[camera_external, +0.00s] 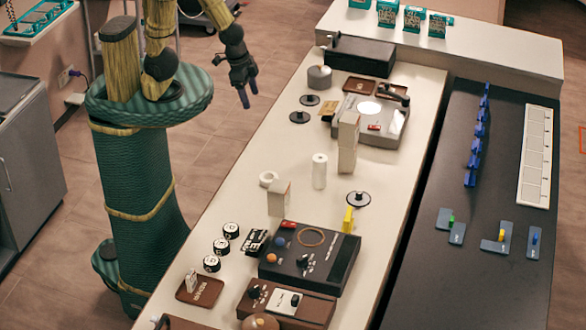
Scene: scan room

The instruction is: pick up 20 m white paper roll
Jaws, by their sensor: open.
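A white paper roll (320,171) stands upright near the middle of the long white table. A short white ring-like roll (268,179) lies to its left; I cannot tell which one is the 20 m roll. My gripper (246,98) hangs from my arm with its dark fingers pointing down. It is over the floor to the left of the table, well apart from both rolls. It is open and empty.
White boxes (279,198) and (347,147) stand close to the upright roll. A yellow item (348,220) and a black spindle disc (358,199) are to its right. Dark devices (309,258) fill the front, and a grey machine (371,120) stands behind.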

